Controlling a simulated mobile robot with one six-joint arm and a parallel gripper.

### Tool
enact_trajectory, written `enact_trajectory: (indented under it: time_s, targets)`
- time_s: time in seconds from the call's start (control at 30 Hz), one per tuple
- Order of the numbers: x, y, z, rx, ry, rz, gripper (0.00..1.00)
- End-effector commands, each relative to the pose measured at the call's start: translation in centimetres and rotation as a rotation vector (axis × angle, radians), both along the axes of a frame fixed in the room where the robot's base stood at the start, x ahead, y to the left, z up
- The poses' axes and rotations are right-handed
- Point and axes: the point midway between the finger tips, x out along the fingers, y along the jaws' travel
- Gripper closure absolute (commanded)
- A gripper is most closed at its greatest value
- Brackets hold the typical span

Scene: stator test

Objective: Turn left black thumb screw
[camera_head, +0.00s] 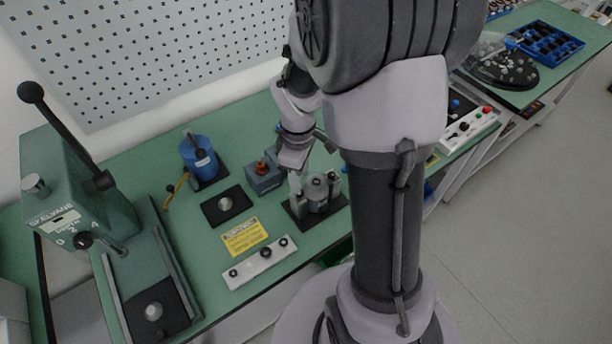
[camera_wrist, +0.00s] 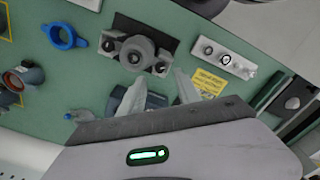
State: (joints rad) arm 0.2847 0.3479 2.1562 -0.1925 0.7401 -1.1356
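The stator fixture (camera_head: 318,193) stands on a black base plate on the green bench, a grey cylinder between two side posts. It also shows in the wrist view (camera_wrist: 137,50), with small dark round tops on its two side pieces. These may be the thumb screws; they are too small to be sure, and I cannot tell which is the task's left one. My gripper (camera_wrist: 160,88) is open, its two pale fingers apart with nothing held. In the head view my gripper (camera_head: 295,182) is by the fixture's left side, partly hidden; contact cannot be told.
A grey-blue block with a red top (camera_head: 263,175) stands left of the fixture. A white strip with black knobs (camera_head: 261,262) and a yellow label (camera_head: 244,236) lie nearer. A blue motor (camera_head: 199,158) and a green lever press (camera_head: 75,190) stand farther left.

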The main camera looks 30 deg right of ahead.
Motion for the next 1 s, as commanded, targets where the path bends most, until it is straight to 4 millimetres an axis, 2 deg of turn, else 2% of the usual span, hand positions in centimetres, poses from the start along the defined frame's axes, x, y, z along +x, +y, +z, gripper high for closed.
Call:
enact_trajectory:
  time_s: [0.03, 0.1, 0.37, 0.47, 0.57, 0.63, 0.7, 0.73, 0.8, 0.9, 1.0]
  targets:
    - [0.2, 0.3, 1.8, -0.001, -0.001, 0.001, 0.60]
    - [0.5, 0.6, 2.5, 0.000, -0.001, -0.001, 0.60]
    - [0.5, 0.7, 2.2, 0.000, 0.001, -0.002, 0.61]
    - [-0.3, 2.3, 0.8, -0.008, 0.067, 0.047, 0.61]
    - [-3.9, 6.6, -3.1, -0.096, 0.311, 0.228, 0.61]
    - [-7.3, 8.9, -5.6, -0.275, 0.526, 0.405, 0.61]
    - [-9.5, 9.9, -7.0, -0.551, 0.678, 0.582, 0.61]
    - [-9.9, 10.3, -7.3, -0.688, 0.711, 0.653, 0.61]
    - [-9.6, 11.6, -7.5, -1.012, 0.712, 0.799, 0.61]
    - [-8.5, 14.4, -7.6, -1.382, 0.579, 0.950, 0.61]
    - [-7.9, 16.9, -7.6, -1.574, 0.440, 1.027, 0.61]
